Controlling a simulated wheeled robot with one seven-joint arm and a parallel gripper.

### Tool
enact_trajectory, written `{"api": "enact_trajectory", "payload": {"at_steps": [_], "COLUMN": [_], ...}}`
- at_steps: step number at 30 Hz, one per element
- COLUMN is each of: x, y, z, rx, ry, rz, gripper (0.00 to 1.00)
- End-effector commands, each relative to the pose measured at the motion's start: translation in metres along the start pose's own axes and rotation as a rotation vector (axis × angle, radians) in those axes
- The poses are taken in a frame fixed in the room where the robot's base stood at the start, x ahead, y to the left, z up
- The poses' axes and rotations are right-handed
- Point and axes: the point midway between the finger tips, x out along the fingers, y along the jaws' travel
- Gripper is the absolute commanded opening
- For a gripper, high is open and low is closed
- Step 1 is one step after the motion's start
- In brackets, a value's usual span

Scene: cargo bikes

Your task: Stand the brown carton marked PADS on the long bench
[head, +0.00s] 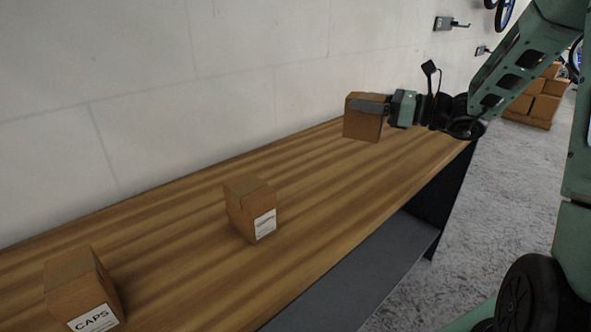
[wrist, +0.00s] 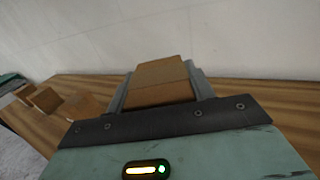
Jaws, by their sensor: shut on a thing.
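A brown carton (head: 362,123) is held in my gripper (head: 370,106) over the far end of the long bench (head: 320,165). No label shows on the sides I see, so I cannot read whether it is marked PADS. In the wrist view the held carton (wrist: 160,83) sits between the two fingers of my gripper (wrist: 158,88). It looks upright in the head view. I cannot tell whether its base touches the bench top.
A carton marked CAPS (head: 80,285) stands at the bench's near left. Another carton (head: 248,207) with an unreadable white label stands mid-bench. Bare wood lies between it and the held carton. A wall (head: 200,80) runs behind the bench. Stacked cartons (head: 540,98) stand beyond, at right.

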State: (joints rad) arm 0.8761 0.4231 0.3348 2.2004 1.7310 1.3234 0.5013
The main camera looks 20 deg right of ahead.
Motion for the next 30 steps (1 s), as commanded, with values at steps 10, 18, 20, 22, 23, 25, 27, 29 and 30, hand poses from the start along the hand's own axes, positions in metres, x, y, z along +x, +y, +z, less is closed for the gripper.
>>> {"api": "enact_trajectory", "payload": {"at_steps": [10, 18, 20, 22, 23, 25, 27, 29, 30], "x": [0.000, 0.000, 0.000, 0.000, 0.000, 0.000, 0.000, 0.000, 0.000], "y": [0.000, 0.000, 0.000, 0.000, 0.000, 0.000, 0.000, 0.000, 0.000], "z": [-0.050, -0.072, -0.081, -0.091, -0.095, -0.100, -0.101, -0.100, -0.100], "rx": [0.006, 0.003, 0.004, 0.005, 0.004, 0.002, 0.000, -0.001, -0.001], "ry": [-0.001, -0.001, -0.001, -0.001, -0.001, -0.001, -0.001, -0.001, -0.001], "rz": [0.000, 0.000, 0.000, 0.000, 0.000, 0.000, 0.000, 0.000, 0.000], "gripper": [0.24, 0.24, 0.24, 0.24, 0.24, 0.24, 0.24, 0.24, 0.24]}}
